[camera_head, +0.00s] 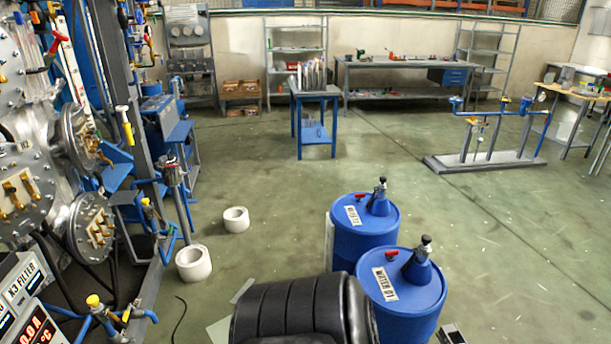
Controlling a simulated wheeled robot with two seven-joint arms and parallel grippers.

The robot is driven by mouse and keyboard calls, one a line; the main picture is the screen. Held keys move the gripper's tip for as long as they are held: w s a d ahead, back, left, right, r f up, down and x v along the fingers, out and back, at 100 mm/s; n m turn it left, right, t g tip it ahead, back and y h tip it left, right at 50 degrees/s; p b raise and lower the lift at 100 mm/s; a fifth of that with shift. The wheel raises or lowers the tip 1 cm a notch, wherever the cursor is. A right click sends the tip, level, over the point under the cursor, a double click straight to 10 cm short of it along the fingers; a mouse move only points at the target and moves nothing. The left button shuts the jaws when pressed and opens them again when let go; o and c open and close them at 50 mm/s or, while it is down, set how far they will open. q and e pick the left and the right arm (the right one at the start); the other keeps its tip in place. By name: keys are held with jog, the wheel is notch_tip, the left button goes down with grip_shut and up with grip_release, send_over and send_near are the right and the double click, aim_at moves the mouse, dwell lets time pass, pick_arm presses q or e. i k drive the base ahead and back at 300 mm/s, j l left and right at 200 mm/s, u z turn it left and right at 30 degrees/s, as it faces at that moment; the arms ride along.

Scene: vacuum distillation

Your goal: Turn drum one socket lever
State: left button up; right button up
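Two blue drums stand on the floor right of centre. The nearer drum (402,313) carries a white label (384,284) reading WATER 01. On its lid are a blue cone-shaped fitting with a black top (421,262) and a small socket with a red lever (391,255). The second drum (363,240) stands just behind it, with a similar label and a red lever (359,197). A black ribbed part of my own body covers the bottom centre and hides a little of the nearer drum's lower left. Neither gripper can be made out.
Pipework and a rack with valves (130,130) fill the left side. Two white rings (194,263) lie on the floor. A blue table (315,100) stands farther back. A small grey-black piece (451,335) at the bottom edge is unclear. The floor to the right is open.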

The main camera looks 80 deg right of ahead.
aim_at(407, 265)
jog(key=z, duration=3.25)
